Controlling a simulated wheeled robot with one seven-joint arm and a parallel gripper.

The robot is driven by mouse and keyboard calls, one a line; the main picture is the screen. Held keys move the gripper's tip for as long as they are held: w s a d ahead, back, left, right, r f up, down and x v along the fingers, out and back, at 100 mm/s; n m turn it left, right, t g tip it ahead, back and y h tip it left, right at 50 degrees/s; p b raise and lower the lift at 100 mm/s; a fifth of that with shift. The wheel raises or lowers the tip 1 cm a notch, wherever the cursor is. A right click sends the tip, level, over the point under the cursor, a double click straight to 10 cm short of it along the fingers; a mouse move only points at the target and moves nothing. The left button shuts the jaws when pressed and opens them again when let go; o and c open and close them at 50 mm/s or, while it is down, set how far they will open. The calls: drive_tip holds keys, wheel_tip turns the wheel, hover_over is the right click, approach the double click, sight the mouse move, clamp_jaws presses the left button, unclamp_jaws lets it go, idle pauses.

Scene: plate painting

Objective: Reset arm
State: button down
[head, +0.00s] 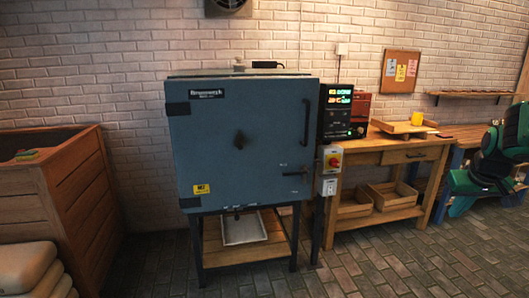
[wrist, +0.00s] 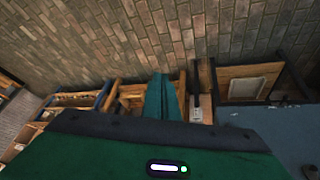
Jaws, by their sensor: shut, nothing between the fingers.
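My gripper (wrist: 161,82) shows in the wrist view as two teal fingers together at the middle, shut with nothing between them. Its green housing fills the bottom of that view. In the head view, green parts of my arm (head: 502,150) stand at the right edge, in front of the benches; I cannot make out the fingers there. The arm is well to the right of the blue-grey kiln (head: 240,140), whose door is shut.
A control box (head: 338,108) is beside the kiln. A wooden bin (head: 60,190) stands left. The paved floor (head: 390,262) in front is clear.

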drive_tip(key=s+a+f+m+g+y, duration=0.1)
drive_tip(key=s+a, duration=0.3)
drive_tip(key=s, duration=0.5)
drive_tip(key=s+a+f+m+g, duration=0.1)
drive_tip(key=s+a+f+g, duration=0.1)
drive_tip(key=s+a, duration=0.3)
drive_tip(key=s+a+f+m+g+y, duration=0.1)
drive_tip(key=s+a, duration=0.4)
drive_tip(key=s, duration=0.8)
drive_tip(key=shift+s+a+f+m+g+y, duration=0.15)
drive_tip(key=shift+s+f+m+g+y, duration=0.15)
drive_tip(key=shift+s+f+g, duration=0.15)
drive_tip(key=shift+w+r, duration=0.1)
drive_tip(key=shift+w+f, duration=0.25)
drive_tip(key=shift+w, duration=0.4)
